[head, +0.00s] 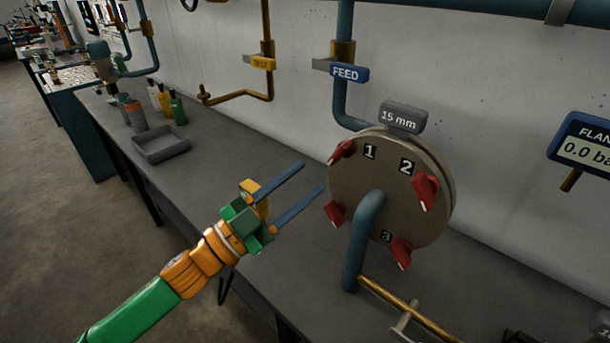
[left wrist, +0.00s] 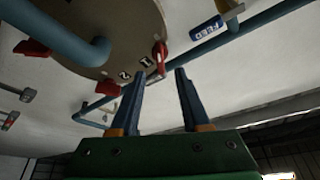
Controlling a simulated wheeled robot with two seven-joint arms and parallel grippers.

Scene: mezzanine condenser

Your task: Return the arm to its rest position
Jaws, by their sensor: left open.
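My left gripper (head: 308,178) is open and empty, its two blue fingers apart, in front and to the left of the round flange (head: 393,215). In the left wrist view its fingers (left wrist: 158,80) point toward the flange plate (left wrist: 125,25), with nothing between them. My left arm (head: 195,270) is green and orange and reaches in from the lower left over the bench. The flange carries several red knobs, and the numbers 1, 2 and 3 mark its face. My right gripper is not in view.
The grey bench (head: 235,180) runs along the wall, with an open grey tray (head: 161,146) and bottles (head: 177,108) farther back. A blue pipe (head: 362,240) rises before the flange. A brass pipe (head: 420,318) lies at lower right. Open floor (head: 50,220) is at left.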

